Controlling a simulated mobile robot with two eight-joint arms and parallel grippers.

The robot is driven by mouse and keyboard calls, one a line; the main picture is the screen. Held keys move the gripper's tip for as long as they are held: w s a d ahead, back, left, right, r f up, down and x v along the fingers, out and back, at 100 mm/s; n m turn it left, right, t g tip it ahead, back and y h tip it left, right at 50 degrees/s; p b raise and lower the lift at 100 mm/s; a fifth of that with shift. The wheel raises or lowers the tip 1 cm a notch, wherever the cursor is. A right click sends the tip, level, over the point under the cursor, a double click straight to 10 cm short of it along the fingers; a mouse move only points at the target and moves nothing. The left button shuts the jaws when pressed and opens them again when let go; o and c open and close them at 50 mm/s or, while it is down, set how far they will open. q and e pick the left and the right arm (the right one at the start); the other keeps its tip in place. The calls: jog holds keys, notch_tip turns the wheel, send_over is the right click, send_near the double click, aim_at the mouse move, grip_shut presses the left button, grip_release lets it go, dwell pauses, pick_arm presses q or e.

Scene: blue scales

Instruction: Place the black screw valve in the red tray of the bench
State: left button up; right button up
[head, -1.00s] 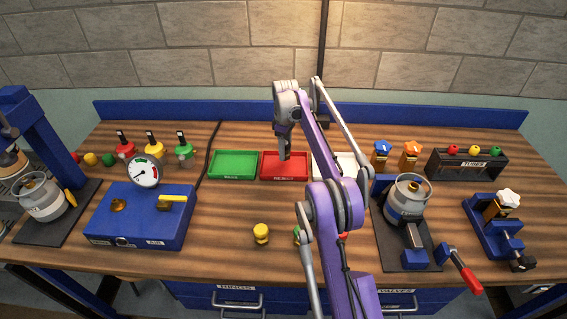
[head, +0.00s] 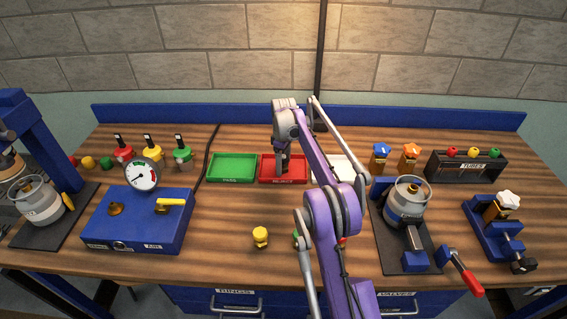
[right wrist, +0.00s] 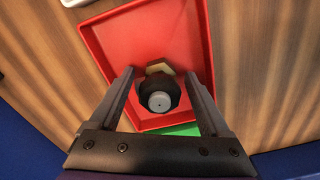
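The black screw valve (right wrist: 158,95) shows in the right wrist view, with a black body, a grey round end and a brass-coloured nut part. My right gripper (right wrist: 160,72) is open, with one finger on each side of the valve and a visible gap on both sides. In the head view the red tray (head: 266,177) is in the middle of the bench, and my right gripper (head: 283,166) reaches down into it. My left gripper is not in view.
A green tray (head: 232,180) stands left of the red tray, and a white tray (head: 347,160) stands right, partly behind my arm. A blue gauge box (head: 140,220) is at the left. A yellow valve (head: 260,237) stands in front. Bare bench lies between.

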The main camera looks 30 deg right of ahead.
notch_tip(320, 180, up, 12)
jog(key=shift+p, duration=1)
jog(key=shift+a+r, duration=0.1)
jog(key=shift+r, duration=0.2)
jog(key=s+a+r+m+t, duration=0.3)
jog(key=s+a+r, duration=0.4)
jog(key=s+a, duration=0.6)
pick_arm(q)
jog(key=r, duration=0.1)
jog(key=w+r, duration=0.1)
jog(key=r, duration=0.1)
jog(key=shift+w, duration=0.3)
pick_arm(e)
jog(key=s+a+f+m+t, duration=0.1)
jog(key=s+a+f, duration=0.1)
jog(key=s+f, duration=0.2)
jog(key=s+a+f+m+t, duration=0.1)
jog(key=s+a+f, duration=0.2)
jog(key=s, duration=0.8)
jog(key=s+a+f+m+t, duration=0.1)
jog(key=s+a+f+m, duration=0.1)
jog(key=s+f, duration=0.3)
jog(key=s+a, duration=0.1)
jog(key=s, duration=0.2)
jog(key=shift+s, duration=0.15)
